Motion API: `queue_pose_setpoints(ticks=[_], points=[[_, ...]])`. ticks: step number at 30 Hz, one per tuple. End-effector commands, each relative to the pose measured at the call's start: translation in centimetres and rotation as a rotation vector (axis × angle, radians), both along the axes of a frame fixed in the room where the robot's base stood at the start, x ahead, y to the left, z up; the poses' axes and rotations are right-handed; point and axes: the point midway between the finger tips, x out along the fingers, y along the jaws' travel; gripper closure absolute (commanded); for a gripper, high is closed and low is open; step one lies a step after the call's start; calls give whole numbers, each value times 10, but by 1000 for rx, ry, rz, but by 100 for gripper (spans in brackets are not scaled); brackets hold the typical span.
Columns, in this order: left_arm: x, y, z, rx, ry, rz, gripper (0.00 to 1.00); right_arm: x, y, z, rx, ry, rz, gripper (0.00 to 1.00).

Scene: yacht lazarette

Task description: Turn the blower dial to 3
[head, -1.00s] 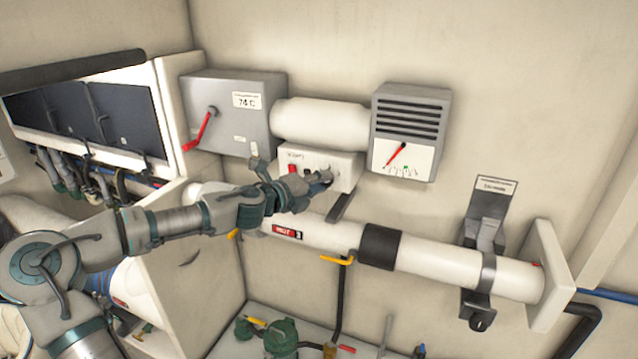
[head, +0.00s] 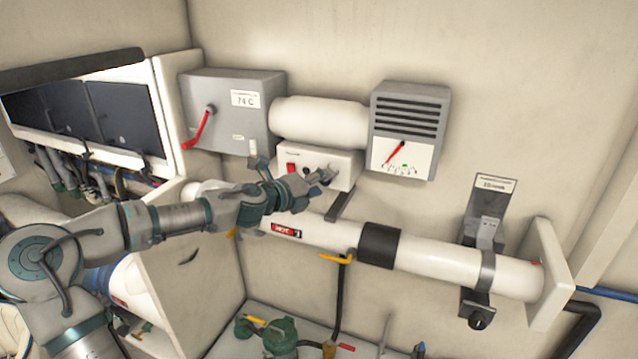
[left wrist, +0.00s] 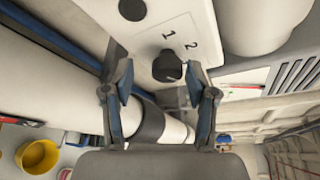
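The white control box (head: 345,160) is on the back wall, with a red switch (head: 291,168) on its left part. In the left wrist view its white panel (left wrist: 205,25) carries the printed numbers 1 and 2 beside a black dial (left wrist: 167,67). My left gripper (head: 325,177) is at the front of the box; it also shows in the left wrist view (left wrist: 159,68). Its fingers are open, one on each side of the dial, with gaps visible. I cannot tell how deep the dial sits between them. The dial's pointer and the 3 cannot be made out. My right gripper is not in view.
A grey box with a red lever (head: 202,130) is at the upper left. A vented unit (head: 412,110) with a red-needle gauge is right of the control box. A thick white pipe (head: 330,235) runs below my gripper. A second black knob (left wrist: 132,9) shows at the wrist view's top.

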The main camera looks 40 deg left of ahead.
Motion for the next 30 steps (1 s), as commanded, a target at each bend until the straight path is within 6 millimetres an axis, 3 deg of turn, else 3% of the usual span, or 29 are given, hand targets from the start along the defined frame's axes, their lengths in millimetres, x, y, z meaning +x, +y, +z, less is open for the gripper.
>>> queue_pose_setpoints(ticks=[8,21,30], points=[[-7,-1,6,4,-7,1,43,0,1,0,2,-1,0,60],[-90,5,20,3,-4,3,43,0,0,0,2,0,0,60],[-115,7,23,-1,0,0,43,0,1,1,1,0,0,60]])
